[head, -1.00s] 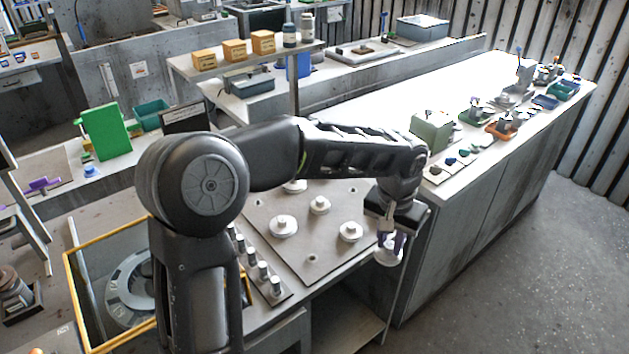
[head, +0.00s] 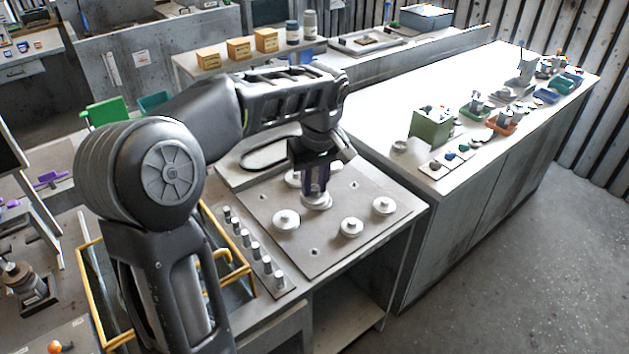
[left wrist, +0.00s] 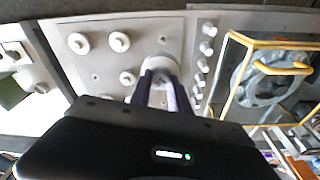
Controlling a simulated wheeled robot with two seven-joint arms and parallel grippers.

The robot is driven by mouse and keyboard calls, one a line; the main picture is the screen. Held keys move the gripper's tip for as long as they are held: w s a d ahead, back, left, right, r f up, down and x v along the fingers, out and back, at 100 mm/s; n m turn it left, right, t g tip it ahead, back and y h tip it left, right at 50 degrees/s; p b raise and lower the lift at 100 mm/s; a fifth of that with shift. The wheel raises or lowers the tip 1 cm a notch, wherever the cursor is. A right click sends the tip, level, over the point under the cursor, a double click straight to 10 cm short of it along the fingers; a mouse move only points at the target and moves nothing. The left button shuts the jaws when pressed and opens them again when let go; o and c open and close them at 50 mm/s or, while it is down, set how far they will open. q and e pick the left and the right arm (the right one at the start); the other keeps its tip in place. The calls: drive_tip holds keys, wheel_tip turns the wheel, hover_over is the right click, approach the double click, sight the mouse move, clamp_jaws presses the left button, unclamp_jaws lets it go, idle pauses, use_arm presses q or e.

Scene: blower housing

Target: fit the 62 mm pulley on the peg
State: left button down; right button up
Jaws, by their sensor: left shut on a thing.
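My left gripper (head: 316,185) points down over the middle of the grey plate (head: 330,258), its fingers shut on a pale pulley (head: 317,203). In the left wrist view the fingers (left wrist: 160,92) reach to a pale round pulley (left wrist: 160,64). I cannot tell whether the pulley touches the plate or hangs just above it, and any peg under it is hidden. Other pale round pieces with raised hubs stand on the plate, at the left (head: 286,220), front (head: 351,228) and right (head: 383,206). My right gripper is not in view.
A row of several metal cylinders (head: 255,250) stands left of the plate. A yellow-framed bin (head: 92,290) lies further left. A white bench with a green block (head: 432,127) and small parts stands at the right. The plate's front has free room.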

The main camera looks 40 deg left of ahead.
sight(315, 249)
use_arm(q)
drive_tip(key=shift+f, duration=0.1)
